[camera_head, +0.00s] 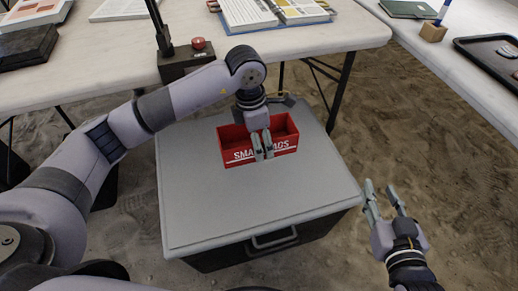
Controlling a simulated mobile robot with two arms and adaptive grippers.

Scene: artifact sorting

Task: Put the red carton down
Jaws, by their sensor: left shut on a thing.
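A red carton (234,154) with white lettering, partly covered by my fingers, is at the back middle of a grey lidded case (200,200). It is upright with its top open. My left gripper (263,155) points down over the carton's front wall and is shut on it. The carton appears to be on or just above the lid; I cannot tell whether it touches. My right gripper (384,192) is apart from the case, beyond its right edge, with its fingers spread and nothing between them.
A white table (330,39) behind the case bears open binders (270,12) and a dark box with a red button (198,43). Another table (440,48) at the right holds a black tray (490,58). The front of the lid is clear.

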